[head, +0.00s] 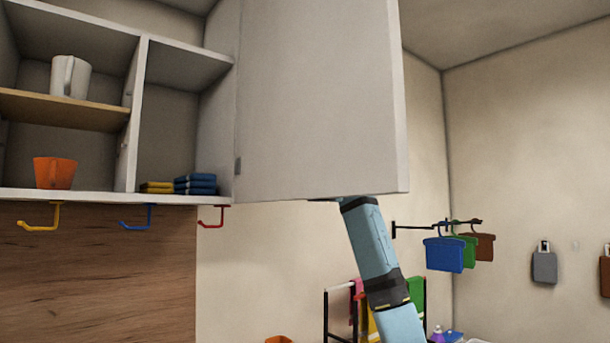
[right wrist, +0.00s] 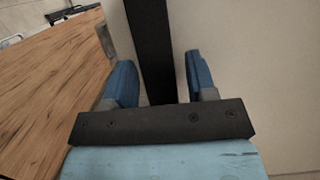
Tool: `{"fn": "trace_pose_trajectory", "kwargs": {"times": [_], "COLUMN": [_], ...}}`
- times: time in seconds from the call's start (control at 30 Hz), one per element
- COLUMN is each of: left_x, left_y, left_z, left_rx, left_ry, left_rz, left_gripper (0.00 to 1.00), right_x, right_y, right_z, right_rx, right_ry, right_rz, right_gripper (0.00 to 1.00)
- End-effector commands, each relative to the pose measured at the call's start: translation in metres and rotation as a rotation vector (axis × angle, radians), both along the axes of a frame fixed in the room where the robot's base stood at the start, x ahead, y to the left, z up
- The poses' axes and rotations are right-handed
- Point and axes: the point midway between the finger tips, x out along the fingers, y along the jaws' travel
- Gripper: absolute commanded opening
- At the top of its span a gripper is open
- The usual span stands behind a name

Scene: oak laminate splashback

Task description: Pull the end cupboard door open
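The end cupboard door (head: 318,100) stands wide open in the head view, hinged on its left side at the cupboard (head: 218,140). Its free edge is at the right. My right arm rises from below to the door's lower edge; its gripper is hidden there in the head view. In the right wrist view the two blue fingers of my right gripper (right wrist: 162,82) are well apart. A dark upright bar (right wrist: 152,45) shows between them; I cannot tell whether it is a handle or lies farther off. No handle shows in the head view. My left gripper is out of view.
The open shelves hold a white mug (head: 70,76), an orange cup (head: 55,172) and folded cloths (head: 195,184). Coloured hooks (head: 135,218) hang below. Right of my arm, a wall rail (head: 410,227) carries blue, green and brown items. A drying rack (head: 326,310) stands below.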

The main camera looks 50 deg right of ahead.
Motion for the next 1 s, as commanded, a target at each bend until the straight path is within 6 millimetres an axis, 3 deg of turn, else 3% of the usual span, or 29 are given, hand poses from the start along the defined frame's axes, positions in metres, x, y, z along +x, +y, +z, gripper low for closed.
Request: {"fn": "trace_pose_trajectory", "kwargs": {"times": [0.37,0.8,1.0], "left_x": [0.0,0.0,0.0], "left_y": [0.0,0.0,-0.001], "left_z": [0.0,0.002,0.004], "left_rx": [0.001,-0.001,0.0], "left_ry": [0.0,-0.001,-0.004], "left_rz": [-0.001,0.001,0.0], "left_gripper": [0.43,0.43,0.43], "right_x": [0.001,0.004,0.006], "right_y": [-0.009,-0.101,-0.129], "right_z": [0.001,0.002,0.001], "right_rx": [0.002,0.003,0.002], "right_ry": [0.001,0.001,0.0], "right_rz": [-0.001,-0.002,-0.001], "right_gripper": [0.51,0.51,0.51]}}
